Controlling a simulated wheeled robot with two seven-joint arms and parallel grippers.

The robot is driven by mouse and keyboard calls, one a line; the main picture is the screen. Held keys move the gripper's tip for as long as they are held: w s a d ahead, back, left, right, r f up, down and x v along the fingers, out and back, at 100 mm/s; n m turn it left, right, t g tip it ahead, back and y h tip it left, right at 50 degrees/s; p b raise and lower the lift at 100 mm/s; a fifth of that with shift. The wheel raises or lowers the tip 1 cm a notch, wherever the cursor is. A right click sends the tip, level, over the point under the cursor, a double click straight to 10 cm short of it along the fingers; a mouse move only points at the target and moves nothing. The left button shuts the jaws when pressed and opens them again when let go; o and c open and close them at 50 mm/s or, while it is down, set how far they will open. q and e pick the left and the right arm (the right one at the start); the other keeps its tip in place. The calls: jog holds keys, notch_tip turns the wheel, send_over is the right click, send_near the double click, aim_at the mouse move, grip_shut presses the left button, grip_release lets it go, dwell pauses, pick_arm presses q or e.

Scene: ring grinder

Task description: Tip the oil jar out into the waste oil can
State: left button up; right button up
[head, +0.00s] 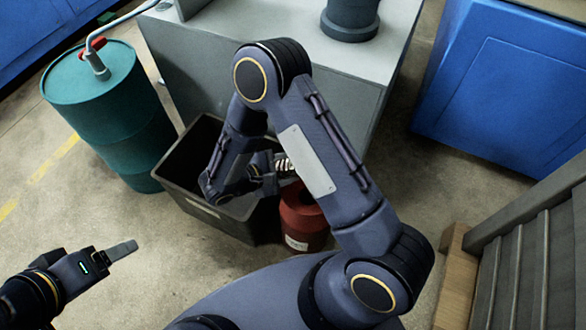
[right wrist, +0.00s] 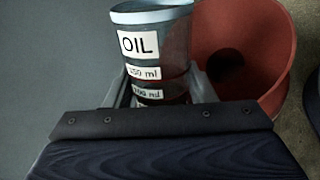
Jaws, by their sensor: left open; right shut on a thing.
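The oil jar (right wrist: 153,55) is a clear, grey-tinted jar with a pale rim, an "OIL" label and volume labels. My right gripper (right wrist: 160,88) is shut on it, a finger on each side. In the head view only a small pale part of the jar (head: 284,163) shows beside my right gripper (head: 268,172). The red waste oil can (head: 303,217) stands on the floor just below the jar. In the right wrist view the can's open mouth (right wrist: 240,50) is right of the jar. I cannot tell the jar's exact tilt. My left gripper (head: 122,248) is open and empty at lower left.
A black open bin (head: 215,222) stands left of the can, partly behind my right arm. A teal drum (head: 105,110) with a pump is at the upper left. A grey machine base (head: 330,95) stands behind. A blue cabinet (head: 500,90) and wooden pallet (head: 457,275) are at right.

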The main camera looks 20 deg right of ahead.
jog(key=shift+w+a+r+m+t+y, duration=0.15)
jog(key=shift+r+m+t+y, duration=0.1)
jog(key=shift+m+t+y, duration=0.3)
jog(key=shift+w+r+m+t+y, duration=0.1)
jog(key=shift+r+m+t+y, duration=0.2)
jog(key=shift+y, duration=0.35)
jog(key=m+t+y+b, duration=0.1)
jog(key=b, duration=0.1)
jog(key=m+t+b, duration=0.1)
jog(key=b, duration=0.1)
jog(key=shift+s+r+y+b, duration=0.2)
jog(key=shift+r+y+b, duration=0.2)
jog(key=b, duration=0.1)
jog(key=r+m+t+y+b, duration=0.1)
jog(key=b, duration=0.1)
jog(key=shift+s+d, duration=0.2)
jog(key=shift+d, duration=0.15)
jog(key=shift+s+r+t+y+b, duration=0.1)
jog(key=shift+r+t+y+b, duration=0.2)
jog(key=shift+b, duration=0.35)
jog(key=shift+r, duration=0.1)
jog(key=shift+d, duration=0.1)
dwell(1.3)
